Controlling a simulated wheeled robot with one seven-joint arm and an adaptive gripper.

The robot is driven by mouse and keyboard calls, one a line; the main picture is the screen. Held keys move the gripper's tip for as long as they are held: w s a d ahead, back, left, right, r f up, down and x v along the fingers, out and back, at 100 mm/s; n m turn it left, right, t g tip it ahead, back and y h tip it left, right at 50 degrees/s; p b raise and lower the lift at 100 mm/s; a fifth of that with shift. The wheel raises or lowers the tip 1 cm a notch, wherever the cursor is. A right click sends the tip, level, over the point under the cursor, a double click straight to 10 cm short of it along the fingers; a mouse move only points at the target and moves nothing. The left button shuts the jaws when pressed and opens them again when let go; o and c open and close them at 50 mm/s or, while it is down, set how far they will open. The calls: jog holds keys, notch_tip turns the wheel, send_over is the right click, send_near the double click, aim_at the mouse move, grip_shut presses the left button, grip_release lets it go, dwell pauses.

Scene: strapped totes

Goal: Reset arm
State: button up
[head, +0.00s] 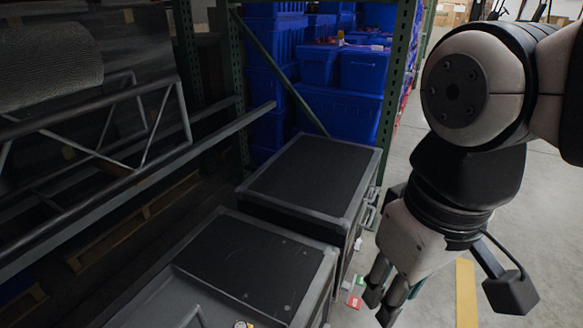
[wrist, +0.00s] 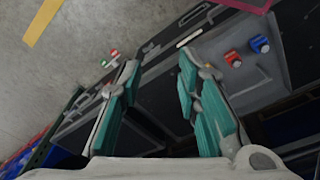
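My gripper (head: 384,293) hangs on the right side of the head view, fingers pointing down, beside the dark cases and above the floor. In the wrist view my gripper (wrist: 158,85) shows two teal-padded fingers spread apart with nothing between them. My arm fills the upper right of the head view.
Two dark cases (head: 245,262) (head: 312,172) stand end to end. Blue totes (head: 362,70) fill a green-posted rack behind. A metal frame (head: 90,150) is at left. Small red and blue items (wrist: 260,44) lie in a case recess. Floor at right is clear, with a yellow stripe (head: 466,290).

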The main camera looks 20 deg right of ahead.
jog(key=s, duration=0.1)
jog(key=m, duration=0.1)
jog(key=s+m, duration=0.1)
jog(key=shift+s+d+f, duration=0.3)
jog(key=shift+s+d, duration=0.05)
jog(key=shift+d, duration=0.05)
notch_tip(320, 180, up, 17)
jog(key=t+p, duration=0.3)
jog(key=p, duration=1.2)
jog(key=shift+w, duration=0.1)
